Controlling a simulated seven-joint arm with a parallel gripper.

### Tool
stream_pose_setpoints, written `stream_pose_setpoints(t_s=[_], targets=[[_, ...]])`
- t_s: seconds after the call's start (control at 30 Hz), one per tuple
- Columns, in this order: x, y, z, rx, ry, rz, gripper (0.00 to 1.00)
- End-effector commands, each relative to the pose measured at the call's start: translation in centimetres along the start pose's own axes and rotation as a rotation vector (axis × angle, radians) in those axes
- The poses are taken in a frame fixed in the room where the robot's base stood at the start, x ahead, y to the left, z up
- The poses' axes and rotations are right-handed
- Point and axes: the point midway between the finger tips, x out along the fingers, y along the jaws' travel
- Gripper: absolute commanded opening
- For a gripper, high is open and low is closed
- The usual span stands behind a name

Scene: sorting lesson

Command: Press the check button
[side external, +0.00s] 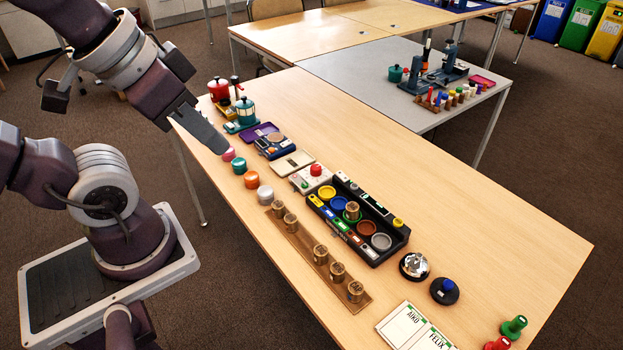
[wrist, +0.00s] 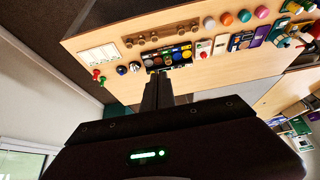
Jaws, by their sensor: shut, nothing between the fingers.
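The black sorting console (side external: 372,253) lies on the wooden table, with several round coloured wells, coloured labels and a small display. A yellow button (side external: 397,222) sits at its right rear corner. A brass weight (side external: 352,211) stands in or over the console's green well. A white box with a red button (side external: 316,170) stands just left of the console. I cannot read which button is marked as check. My gripper (side external: 223,149) is shut and empty, well left of the console, near a pink knob (side external: 229,155). The console also shows in the wrist view (wrist: 167,56), beyond my fingertips (wrist: 157,78).
A wooden rail (side external: 300,246) with several brass weights lies in front of the console. A chrome bell (side external: 414,266), a blue-topped knob (side external: 445,290) and name cards (side external: 403,327) are to the right. The table's right rear is clear.

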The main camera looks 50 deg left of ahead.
Motion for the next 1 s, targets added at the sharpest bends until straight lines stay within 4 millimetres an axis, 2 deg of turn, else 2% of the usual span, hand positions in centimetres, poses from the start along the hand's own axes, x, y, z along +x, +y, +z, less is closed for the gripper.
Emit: stream_pose_setpoints(t_s=[0.73, 0.87, 1.0], targets=[[0.1, 0.0, -0.4, -0.005, 0.001, -0.002, 0.00], [1.5, -0.2, -3.5, -0.039, 0.016, -0.016, 0.00], [5.1, -0.3, -9.3, -0.106, 0.058, -0.027, 0.00]])
